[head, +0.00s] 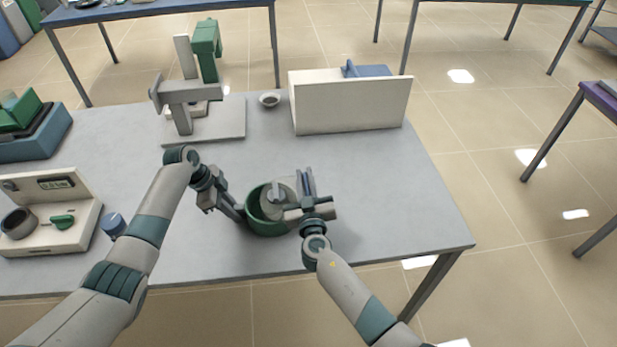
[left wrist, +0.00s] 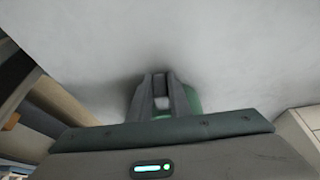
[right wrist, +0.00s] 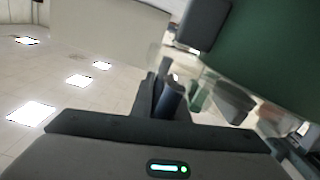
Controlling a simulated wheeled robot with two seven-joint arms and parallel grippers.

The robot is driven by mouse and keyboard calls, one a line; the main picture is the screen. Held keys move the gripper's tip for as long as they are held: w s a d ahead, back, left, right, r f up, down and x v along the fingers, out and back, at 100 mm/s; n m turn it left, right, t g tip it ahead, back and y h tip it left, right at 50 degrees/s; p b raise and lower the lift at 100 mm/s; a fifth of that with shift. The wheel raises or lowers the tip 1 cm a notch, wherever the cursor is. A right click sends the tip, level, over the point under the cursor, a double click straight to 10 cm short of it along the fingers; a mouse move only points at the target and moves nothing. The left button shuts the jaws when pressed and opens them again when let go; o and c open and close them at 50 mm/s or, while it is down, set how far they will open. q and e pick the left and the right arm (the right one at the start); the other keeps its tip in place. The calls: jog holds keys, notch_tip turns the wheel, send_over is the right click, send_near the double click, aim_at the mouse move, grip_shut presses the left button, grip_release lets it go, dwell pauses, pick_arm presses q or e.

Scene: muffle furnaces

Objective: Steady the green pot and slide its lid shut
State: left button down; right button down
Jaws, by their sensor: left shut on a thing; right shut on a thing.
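The green pot (head: 264,229) stands upright near the table's front edge. Its grey lid (head: 288,184) covers the far right part of the opening, and the near left part is open. My left gripper (head: 240,214) is shut on the pot's left side. Its fingers also show in the left wrist view (left wrist: 161,95), with a little of the green pot (left wrist: 193,100) behind them. My right gripper (head: 303,184) is at the lid's right side and shut on the lid; the contact is mostly hidden. In the right wrist view its fingers (right wrist: 168,92) are close together.
The grey table (head: 390,205) is clear to the right of the pot. A grey stand (head: 185,105) is at the back left. A scale (head: 50,235) and blue knob-like thing (head: 113,225) are left.

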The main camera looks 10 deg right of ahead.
aim_at(287, 189)
pick_arm(q)
jog(key=shift+d+r, duration=0.1)
pick_arm(e)
jog(key=shift+a, duration=2.65)
jog(key=c, duration=1.8)
grip_release()
jog(key=shift+o, duration=0.2)
jog(key=shift+s+d, duration=0.1)
jog(key=s, duration=1.1)
jog(key=shift+s, duration=0.4)
pick_arm(q)
jog(key=c, duration=1.6)
grip_release()
